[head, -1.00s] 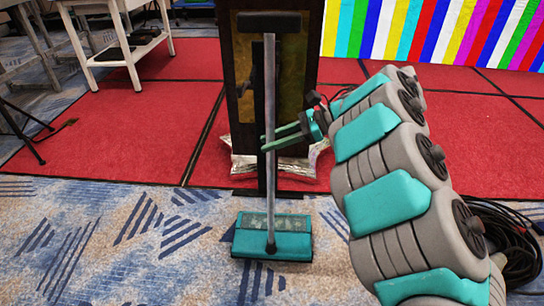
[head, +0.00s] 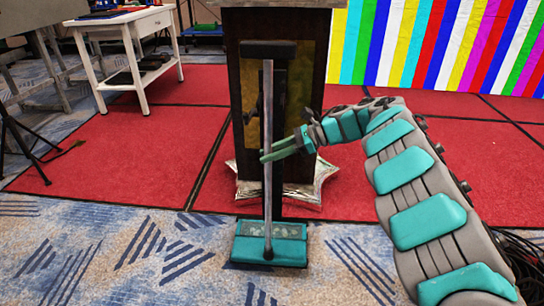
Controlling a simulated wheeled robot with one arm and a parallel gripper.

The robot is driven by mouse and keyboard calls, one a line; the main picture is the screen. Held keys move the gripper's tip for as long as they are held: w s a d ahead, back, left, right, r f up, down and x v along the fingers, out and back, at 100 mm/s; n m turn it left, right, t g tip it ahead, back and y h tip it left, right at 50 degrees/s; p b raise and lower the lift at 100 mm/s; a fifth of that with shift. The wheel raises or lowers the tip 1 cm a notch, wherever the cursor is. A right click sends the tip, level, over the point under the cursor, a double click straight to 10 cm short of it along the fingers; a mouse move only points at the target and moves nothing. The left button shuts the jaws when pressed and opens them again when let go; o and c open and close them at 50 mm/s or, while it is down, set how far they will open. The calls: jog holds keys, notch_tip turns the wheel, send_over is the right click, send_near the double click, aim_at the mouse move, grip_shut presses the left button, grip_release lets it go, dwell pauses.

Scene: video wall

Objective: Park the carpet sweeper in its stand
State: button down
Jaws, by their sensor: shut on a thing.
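The carpet sweeper has a teal head (head: 269,244) on the patterned carpet, a thin grey pole (head: 268,200) and a black crossbar handle (head: 268,50) at the top. It stands nearly upright. My gripper (head: 268,155), with green fingers, is shut on the pole about midway up. A dark upright post (head: 279,100), which looks like the stand, shows just behind the pole.
A tall dark cabinet with a yellowish panel (head: 308,90) stands behind, with crumpled silver material (head: 312,188) at its foot. A white table (head: 128,30) is at back left, a tripod (head: 14,135) at the left edge. Cables (head: 515,258) lie at right. Carpet at front left is clear.

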jog(key=shift+w+a+p, duration=0.15)
jog(key=shift+w+a, duration=0.1)
jog(key=shift+w, duration=0.65)
jog(key=shift+w+a+p, duration=0.15)
jog(key=shift+w+a, duration=0.1)
jog(key=shift+w, duration=0.8)
jog(key=shift+f, duration=1.8)
jog(key=c, duration=0.7)
grip_release()
jog(key=shift+f, duration=0.1)
jog(key=shift+o, duration=0.2)
